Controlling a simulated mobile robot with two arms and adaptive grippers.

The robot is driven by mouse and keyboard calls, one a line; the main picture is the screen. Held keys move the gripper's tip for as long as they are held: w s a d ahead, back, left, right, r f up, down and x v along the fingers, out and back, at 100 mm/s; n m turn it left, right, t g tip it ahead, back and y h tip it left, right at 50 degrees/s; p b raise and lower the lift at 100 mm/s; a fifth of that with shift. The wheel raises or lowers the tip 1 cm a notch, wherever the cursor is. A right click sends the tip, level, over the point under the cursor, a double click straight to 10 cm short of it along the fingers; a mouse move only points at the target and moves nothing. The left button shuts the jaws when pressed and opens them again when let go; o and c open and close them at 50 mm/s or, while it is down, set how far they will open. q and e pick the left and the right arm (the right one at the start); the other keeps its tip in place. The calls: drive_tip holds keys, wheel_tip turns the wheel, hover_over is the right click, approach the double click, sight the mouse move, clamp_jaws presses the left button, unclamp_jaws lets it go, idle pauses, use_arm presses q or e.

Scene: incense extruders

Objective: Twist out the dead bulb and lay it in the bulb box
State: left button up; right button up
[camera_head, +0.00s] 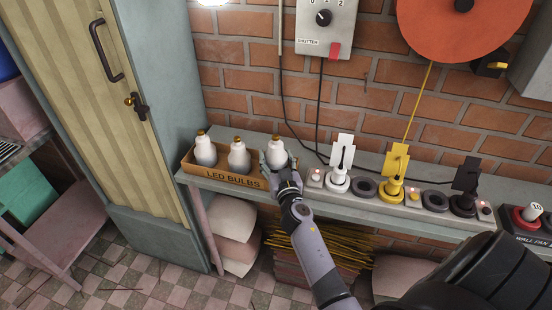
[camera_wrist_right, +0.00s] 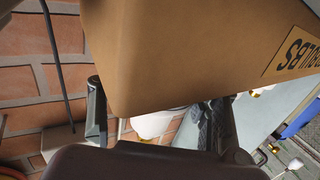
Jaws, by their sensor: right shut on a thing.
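The bulb box (camera_head: 226,179), brown and lettered "LED BULBS", sits at the left end of the wall shelf. Two white bulbs with gold caps upward, one on the left (camera_head: 205,152) and one in the middle (camera_head: 239,157), stand in it. A third white bulb (camera_head: 277,153), also cap up, is at the box's right end between the fingers of my right gripper (camera_head: 278,164), which is shut on it. I cannot tell whether its lower end touches the box floor. In the right wrist view the box (camera_wrist_right: 190,50) fills the top and partly hides this bulb (camera_wrist_right: 152,124). My left gripper is out of view.
White (camera_head: 338,182), yellow (camera_head: 391,190) and black (camera_head: 463,204) plugs stand along the shelf (camera_head: 322,204) to the right. A switch box (camera_head: 326,28) and a large orange disc (camera_head: 462,25) are on the brick wall. A cabinet (camera_head: 165,110) stands left. A lit lamp (camera_head: 213,2) shows at the top.

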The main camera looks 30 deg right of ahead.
drive_tip(key=o, duration=1.1)
drive_tip(key=v, duration=0.7)
drive_tip(key=shift+s+a, duration=0.1)
drive_tip(key=shift+s, duration=0.15)
